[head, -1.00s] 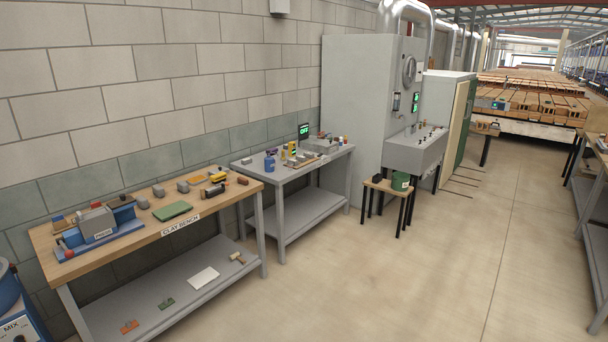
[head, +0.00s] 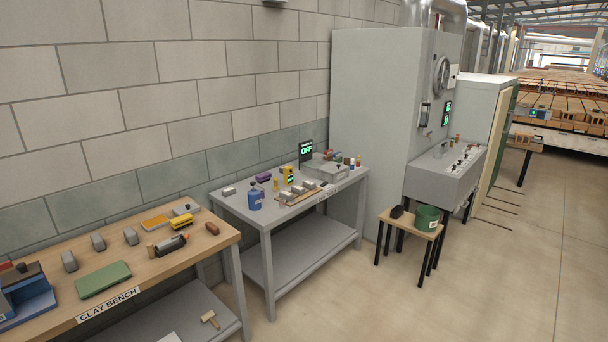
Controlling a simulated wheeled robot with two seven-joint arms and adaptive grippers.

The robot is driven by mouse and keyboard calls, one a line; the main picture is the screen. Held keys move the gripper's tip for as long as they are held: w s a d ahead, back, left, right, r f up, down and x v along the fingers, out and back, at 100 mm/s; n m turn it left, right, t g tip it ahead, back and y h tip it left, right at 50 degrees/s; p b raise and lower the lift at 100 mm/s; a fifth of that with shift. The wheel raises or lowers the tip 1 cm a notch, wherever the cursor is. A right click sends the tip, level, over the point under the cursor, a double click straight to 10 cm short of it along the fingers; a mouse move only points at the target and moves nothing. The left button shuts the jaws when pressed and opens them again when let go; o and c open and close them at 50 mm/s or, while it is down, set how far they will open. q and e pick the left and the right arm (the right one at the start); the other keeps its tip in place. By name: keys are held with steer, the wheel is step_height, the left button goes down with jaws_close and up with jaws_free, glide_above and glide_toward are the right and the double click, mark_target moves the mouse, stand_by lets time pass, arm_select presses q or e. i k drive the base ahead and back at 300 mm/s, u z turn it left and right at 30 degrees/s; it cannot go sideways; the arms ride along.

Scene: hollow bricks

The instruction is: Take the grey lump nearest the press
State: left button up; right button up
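The clay bench (head: 146,271) has a wooden top and stands at the lower left. The blue press (head: 28,302) is on it, cut off by the left picture edge. Three grey lumps stand in a row to the right of the press. The grey lump nearest the press (head: 69,261) is just behind the left end of a green pad (head: 103,280). The middle grey lump (head: 98,241) and the far grey lump (head: 131,236) are further right. All three are apart from each other. Neither of my grippers is in view.
A yellow-handled tool (head: 181,221), a dark cylindrical tool (head: 171,244) and a brown block (head: 212,229) lie at the bench's right end. A grey table (head: 238,213) with bottles stands beyond. A small stool (head: 408,227) holds a green pot. Floor on the right is clear.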

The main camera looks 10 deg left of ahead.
mark_target(68, 260)
steer(key=u, duration=0.3)
steer(key=i, duration=1.1)
steer(key=u, duration=1.6)
steer(key=i, duration=1)
steer(key=u, duration=0.9)
